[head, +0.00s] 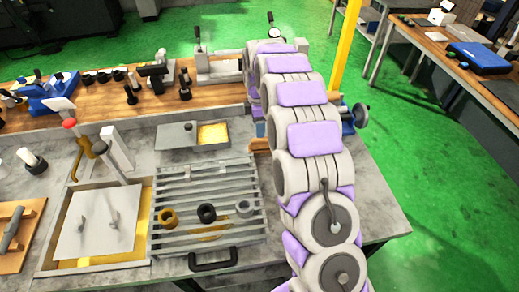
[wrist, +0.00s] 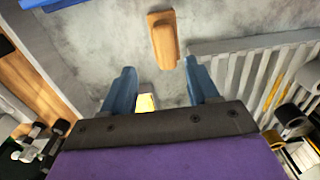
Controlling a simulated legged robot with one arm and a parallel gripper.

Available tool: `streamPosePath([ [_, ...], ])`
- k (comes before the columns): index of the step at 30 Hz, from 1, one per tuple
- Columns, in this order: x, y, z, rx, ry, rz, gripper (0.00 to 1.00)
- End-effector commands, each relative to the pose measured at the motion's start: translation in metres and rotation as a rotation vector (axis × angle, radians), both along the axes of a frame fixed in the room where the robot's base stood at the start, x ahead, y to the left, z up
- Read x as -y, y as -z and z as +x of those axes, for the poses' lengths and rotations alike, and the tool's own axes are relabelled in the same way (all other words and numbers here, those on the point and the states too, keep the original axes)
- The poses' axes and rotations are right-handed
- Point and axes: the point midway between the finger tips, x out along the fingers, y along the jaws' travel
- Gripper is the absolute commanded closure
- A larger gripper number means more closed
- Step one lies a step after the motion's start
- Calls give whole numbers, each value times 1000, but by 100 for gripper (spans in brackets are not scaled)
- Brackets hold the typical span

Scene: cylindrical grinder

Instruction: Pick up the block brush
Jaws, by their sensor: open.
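A wooden block (wrist: 163,38), which looks like the block brush, lies on the grey stone-like surface in the upper middle of the wrist view. Its bristles cannot be made out. In the head view a small brown wooden piece (head: 259,145) shows beside my arm, partly covered by it; it may be the same block. My gripper (wrist: 158,66) is open, with its two blue fingers apart and nothing held between them. The block lies beyond the fingertips, roughly in line with the gap.
A slatted metal rack (head: 205,190) holding several rings stands left of my arm; its slats show in the wrist view (wrist: 250,65). A wooden workbench (head: 120,110) with tools runs behind.

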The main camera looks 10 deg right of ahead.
Motion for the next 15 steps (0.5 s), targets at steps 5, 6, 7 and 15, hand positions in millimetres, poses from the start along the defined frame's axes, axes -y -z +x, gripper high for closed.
streamPosePath([
  [5,0,20,0,0,0,0,40],
  [6,0,22,0,0,0,0,40],
  [7,0,23,0,0,0,0,40],
  [15,2,46,-7,-4,1,1,40],
])
